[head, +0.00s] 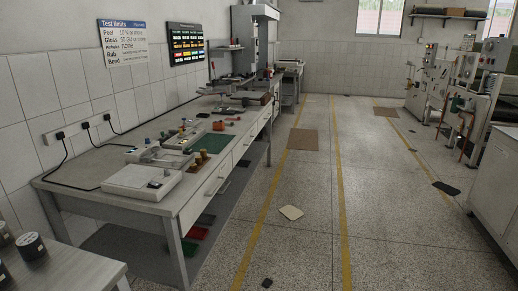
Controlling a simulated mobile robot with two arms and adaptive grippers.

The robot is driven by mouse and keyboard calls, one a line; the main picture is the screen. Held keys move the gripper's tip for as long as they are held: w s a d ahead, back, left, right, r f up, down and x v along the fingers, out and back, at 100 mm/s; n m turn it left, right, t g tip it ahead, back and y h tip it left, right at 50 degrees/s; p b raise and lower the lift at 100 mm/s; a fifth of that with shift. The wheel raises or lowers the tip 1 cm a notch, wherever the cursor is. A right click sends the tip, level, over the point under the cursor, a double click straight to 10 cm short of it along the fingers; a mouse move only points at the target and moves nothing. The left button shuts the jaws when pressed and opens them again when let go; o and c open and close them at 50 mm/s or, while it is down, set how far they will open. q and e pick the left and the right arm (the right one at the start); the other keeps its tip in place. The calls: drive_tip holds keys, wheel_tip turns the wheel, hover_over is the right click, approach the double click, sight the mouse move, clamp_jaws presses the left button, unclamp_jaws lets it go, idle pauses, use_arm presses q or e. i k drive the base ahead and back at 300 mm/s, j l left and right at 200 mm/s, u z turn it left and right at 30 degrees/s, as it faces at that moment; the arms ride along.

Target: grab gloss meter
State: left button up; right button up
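I cannot tell for certain which item is the gloss meter. Several small devices and tools lie on the long bench (85,168) along the left wall. A flat white instrument (140,180) with a dark display sits near the bench's front end. A second pale instrument (160,156) stands just behind it. A green mat (212,143) lies beyond, with small coloured items around it. A white wall sign (123,41) above the bench lists test limits, including gloss. Neither of my grippers is in view.
A grey table corner (70,270) with dark cylinders is at the lower left. A wide aisle (310,200) with yellow lines is mostly clear. A pale sheet (291,212), a brown mat (303,139) and dark pieces lie on the floor. Machines (435,85) line the right side.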

sight(218, 125)
drive_tip(key=i, duration=2)
